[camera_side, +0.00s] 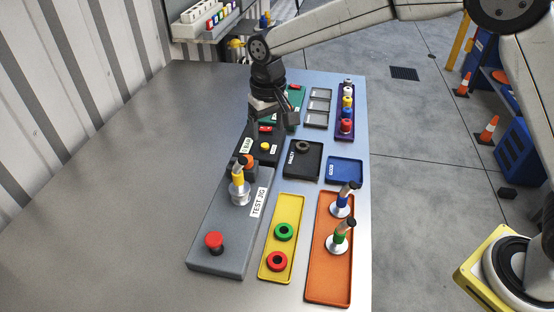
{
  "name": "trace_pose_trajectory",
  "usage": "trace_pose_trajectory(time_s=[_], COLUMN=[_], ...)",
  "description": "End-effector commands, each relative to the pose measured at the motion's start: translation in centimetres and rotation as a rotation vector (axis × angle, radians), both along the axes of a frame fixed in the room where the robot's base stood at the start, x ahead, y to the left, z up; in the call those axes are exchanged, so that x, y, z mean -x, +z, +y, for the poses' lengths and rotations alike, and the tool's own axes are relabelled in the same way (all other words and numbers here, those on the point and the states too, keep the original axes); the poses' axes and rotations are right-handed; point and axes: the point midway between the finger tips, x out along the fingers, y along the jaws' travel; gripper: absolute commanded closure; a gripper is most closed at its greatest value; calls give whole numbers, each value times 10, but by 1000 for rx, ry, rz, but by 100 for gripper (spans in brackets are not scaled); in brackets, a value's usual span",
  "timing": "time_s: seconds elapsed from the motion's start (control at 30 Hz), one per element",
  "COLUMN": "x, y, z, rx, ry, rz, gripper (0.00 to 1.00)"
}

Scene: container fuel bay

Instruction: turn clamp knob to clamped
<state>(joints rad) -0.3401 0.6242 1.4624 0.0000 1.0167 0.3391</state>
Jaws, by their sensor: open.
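The grey test jig (230,215) lies lengthwise on the table at centre left. An orange knob with a dark part (250,163) stands at its far end, probably the clamp knob; its turned position is too small to read. A silver cylinder (240,195) with a yellow and black upright piece (238,173) stands just in front and partly covers it. A red mushroom button (214,241) is at the near end. My gripper (272,120) points down beyond the jig, over the dark panel, open and apart from the knob. Nothing shows between its fingers.
The dark panel (274,154) has a yellow button. Right of the jig are a yellow tray (290,208) with green and red rings, an orange tray (328,278) with two upright pieces, a black tray (301,171) with a ring, and a blue tray (345,170). The table's left side is clear.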

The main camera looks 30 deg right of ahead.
Motion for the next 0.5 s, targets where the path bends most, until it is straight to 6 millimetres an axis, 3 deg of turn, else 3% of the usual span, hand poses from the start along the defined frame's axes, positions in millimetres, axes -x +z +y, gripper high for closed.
trace_pose_trajectory(time_s=[0.2,0.5], x=[-14,-18], y=[1,2], z=[36,47], rx=[9,13], ry=[1,-1], rz=[27,37], gripper=[22,22])
